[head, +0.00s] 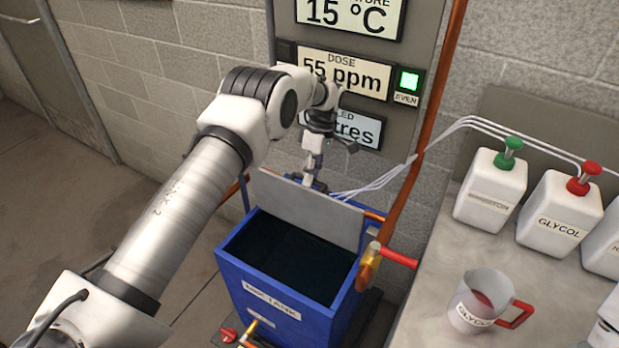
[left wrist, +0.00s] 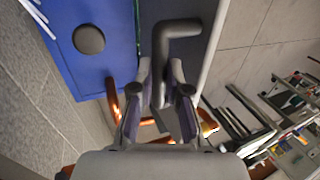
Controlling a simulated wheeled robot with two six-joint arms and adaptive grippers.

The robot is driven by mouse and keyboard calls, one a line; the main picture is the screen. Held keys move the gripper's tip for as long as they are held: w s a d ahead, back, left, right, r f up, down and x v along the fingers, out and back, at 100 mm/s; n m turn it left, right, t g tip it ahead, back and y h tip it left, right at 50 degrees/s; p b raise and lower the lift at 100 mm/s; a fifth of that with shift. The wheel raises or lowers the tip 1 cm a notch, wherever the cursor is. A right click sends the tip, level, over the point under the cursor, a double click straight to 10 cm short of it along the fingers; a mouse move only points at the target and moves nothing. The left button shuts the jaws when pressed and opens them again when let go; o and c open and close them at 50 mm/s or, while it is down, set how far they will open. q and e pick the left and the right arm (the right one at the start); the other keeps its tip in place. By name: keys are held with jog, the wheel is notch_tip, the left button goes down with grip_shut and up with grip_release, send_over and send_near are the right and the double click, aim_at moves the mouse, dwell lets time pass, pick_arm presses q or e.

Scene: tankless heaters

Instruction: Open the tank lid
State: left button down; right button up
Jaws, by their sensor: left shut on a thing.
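The blue mix tank (head: 272,295) stands on the floor below the panel, its dark inside showing from above. Its grey lid (head: 305,210) is raised and stands steeply tilted at the tank's back edge. My left gripper (head: 309,182) is at the upper edge of the lid, partly hidden behind it. In the left wrist view, my left gripper (left wrist: 161,80) is shut on the grey bent lid handle (left wrist: 182,28), which lies between its fingers.
A copper pipe (head: 435,105) with a red-handled valve (head: 398,257) runs close to the tank's right. A bench (head: 425,300) at the right holds white pump bottles (head: 560,212) and a jug (head: 478,303). Thin hoses cross behind the lid. Floor at left is clear.

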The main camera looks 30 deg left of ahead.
pick_arm(q)
jog(key=shift+s+f, duration=0.2)
jog(key=shift+f, duration=0.2)
jog(key=c, duration=1.3)
grip_release()
jog(key=shift+c, duration=0.2)
jog(key=shift+o, duration=1)
jog(key=shift+w+f, duration=0.1)
jog(key=shift+w, duration=0.2)
jog(key=v, duration=0.7)
jog(key=shift+w+r, duration=0.15)
jog(key=shift+r, duration=0.05)
